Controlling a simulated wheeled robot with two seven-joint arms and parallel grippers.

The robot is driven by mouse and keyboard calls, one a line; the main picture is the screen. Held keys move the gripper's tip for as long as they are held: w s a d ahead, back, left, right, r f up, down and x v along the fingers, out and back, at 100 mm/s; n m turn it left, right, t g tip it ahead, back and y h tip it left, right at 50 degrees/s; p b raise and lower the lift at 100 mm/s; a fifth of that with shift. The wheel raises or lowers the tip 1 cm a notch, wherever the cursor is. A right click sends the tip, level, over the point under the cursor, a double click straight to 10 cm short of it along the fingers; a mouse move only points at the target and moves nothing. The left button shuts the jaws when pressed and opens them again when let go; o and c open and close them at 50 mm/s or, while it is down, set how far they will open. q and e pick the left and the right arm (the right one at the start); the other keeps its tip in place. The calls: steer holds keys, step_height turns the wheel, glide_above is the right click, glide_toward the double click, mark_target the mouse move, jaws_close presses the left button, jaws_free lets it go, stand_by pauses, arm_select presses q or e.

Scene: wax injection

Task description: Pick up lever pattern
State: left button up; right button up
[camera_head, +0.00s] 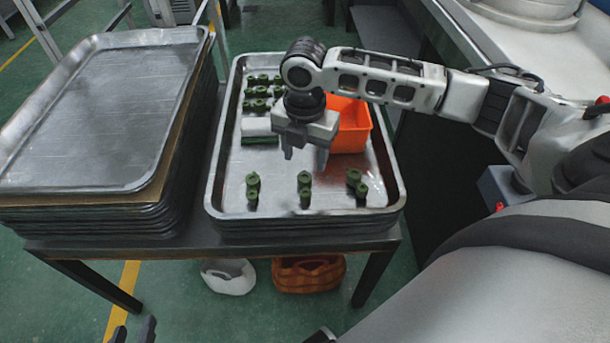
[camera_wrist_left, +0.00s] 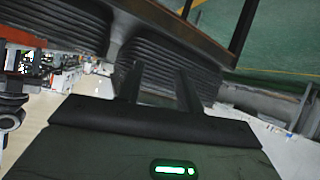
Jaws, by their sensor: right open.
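Green lever patterns stand in the metal tray (camera_head: 222,190). A front row has small groups at the left (camera_head: 253,189), middle (camera_head: 304,190) and right (camera_head: 356,186). More green patterns (camera_head: 262,91) stand in rows at the back left of the tray. My right gripper (camera_head: 305,156) is open and empty, pointing down above the tray, just behind the middle front group and apart from it. My left gripper (camera_head: 133,332) shows only its fingertips at the bottom left edge, low beside the table; they stand apart and empty, also in the left wrist view (camera_wrist_left: 160,85).
A stack of empty metal trays (camera_head: 95,115) stands at the left of the table. A white container (camera_head: 228,276) and an orange basket (camera_head: 308,274) are under the table.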

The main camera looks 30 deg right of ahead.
mark_target(305, 176)
steer(key=f, duration=0.2)
steer(key=f+b, duration=0.1)
steer(key=f, duration=0.3)
steer(key=shift+w+d+f, duration=0.2)
steer(key=shift+w+f, duration=0.05)
steer(key=shift+f, duration=0.1)
steer(key=c, duration=1)
